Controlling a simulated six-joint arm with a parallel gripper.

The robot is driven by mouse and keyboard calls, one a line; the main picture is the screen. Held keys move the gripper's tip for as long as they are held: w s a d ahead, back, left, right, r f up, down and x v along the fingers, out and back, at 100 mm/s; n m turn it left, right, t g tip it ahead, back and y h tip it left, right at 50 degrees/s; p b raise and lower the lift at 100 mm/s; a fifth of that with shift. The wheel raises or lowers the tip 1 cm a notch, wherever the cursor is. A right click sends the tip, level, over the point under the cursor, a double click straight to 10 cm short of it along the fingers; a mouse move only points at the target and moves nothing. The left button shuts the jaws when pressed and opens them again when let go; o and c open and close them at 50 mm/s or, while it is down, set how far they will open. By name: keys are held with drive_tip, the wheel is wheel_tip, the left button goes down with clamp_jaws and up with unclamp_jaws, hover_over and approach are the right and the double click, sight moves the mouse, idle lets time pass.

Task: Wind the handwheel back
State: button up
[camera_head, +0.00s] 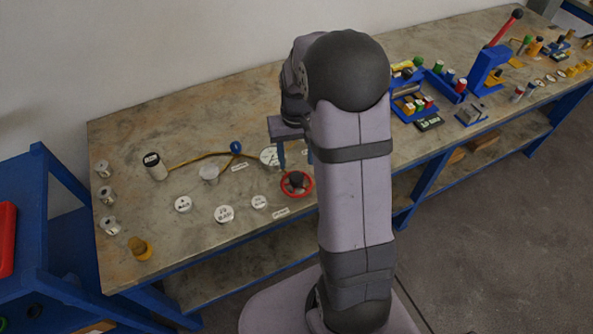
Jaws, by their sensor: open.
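A red ring-shaped handwheel (309,191) with a dark centre lies low at the front edge of the bench, just left of my arm. My gripper (295,158) is open and points down. Its two fingers appear just above and behind the handwheel in the picture. I see nothing between the fingers, and whether they touch the wheel cannot be told from this view. My arm stands in front and hides the bench to the right of the wheel.
White labelled discs (224,214) and a brass-coloured hose (195,159) with a blue fitting (236,147) lie left of the wheel. Several metal cylinders (108,196) line the left end. A blue press with a red lever (503,29) stands at right.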

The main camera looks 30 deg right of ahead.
sight(297, 176)
drive_tip(key=shift+s, duration=0.2)
drive_tip(key=shift+f+p, duration=0.95)
drive_tip(key=shift+f, duration=2.75)
drive_tip(key=shift+c, duration=0.4)
drive_tip(key=c, duration=1)
